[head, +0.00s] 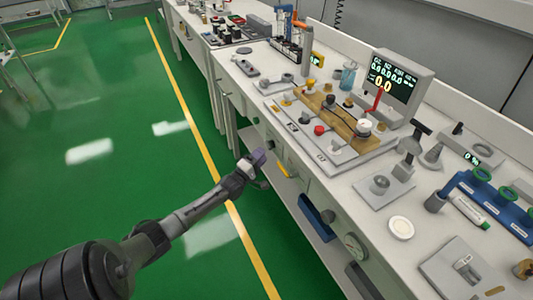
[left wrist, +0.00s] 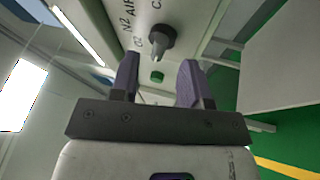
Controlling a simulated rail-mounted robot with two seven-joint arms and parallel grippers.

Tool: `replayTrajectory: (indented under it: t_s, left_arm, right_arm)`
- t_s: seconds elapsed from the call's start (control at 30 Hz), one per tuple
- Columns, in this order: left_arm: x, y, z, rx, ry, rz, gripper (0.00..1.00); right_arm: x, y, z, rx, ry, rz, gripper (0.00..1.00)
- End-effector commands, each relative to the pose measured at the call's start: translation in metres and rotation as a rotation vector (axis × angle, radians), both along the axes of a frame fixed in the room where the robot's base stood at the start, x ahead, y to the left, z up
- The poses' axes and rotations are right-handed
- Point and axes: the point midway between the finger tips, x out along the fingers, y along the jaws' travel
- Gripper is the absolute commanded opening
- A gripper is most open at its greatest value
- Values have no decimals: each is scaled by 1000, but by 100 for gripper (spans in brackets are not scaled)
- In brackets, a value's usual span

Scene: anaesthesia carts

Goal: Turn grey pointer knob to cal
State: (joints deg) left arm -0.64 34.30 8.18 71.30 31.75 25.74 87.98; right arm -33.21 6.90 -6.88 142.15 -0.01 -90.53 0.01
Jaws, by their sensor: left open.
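The grey pointer knob (left wrist: 161,38) is on a pale panel in the left wrist view, with N2, AIR and O2 lettering to its left and a partly cut-off label starting with C above it. I cannot tell surely which label its pointer faces. My left gripper (left wrist: 159,62) is open, with its two purple-grey fingers apart. The knob shows beyond the fingertips, between them, and nothing is held. In the head view my left gripper (head: 260,158) is at the front face of the bench. My right gripper is not in view.
In the head view the bench top (head: 337,193) carries a monitor (head: 398,82), a wooden block with fittings and a blue rack (head: 470,195). A round gauge (head: 355,246) and blue bin (head: 317,217) are along the front. Green floor is open left.

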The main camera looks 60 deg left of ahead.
Motion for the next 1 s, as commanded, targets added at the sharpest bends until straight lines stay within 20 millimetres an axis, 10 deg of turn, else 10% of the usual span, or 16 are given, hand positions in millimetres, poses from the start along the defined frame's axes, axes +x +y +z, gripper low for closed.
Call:
replayTrajectory:
  t_s: [0.73, 1.0]
  left_arm:
    - [34, 10, 9, 0, 2, 0, 42]
    - [34, 10, 9, 0, 1, 0, 16]
  right_arm:
    - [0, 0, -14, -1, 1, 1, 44]
    - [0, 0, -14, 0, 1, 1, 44]
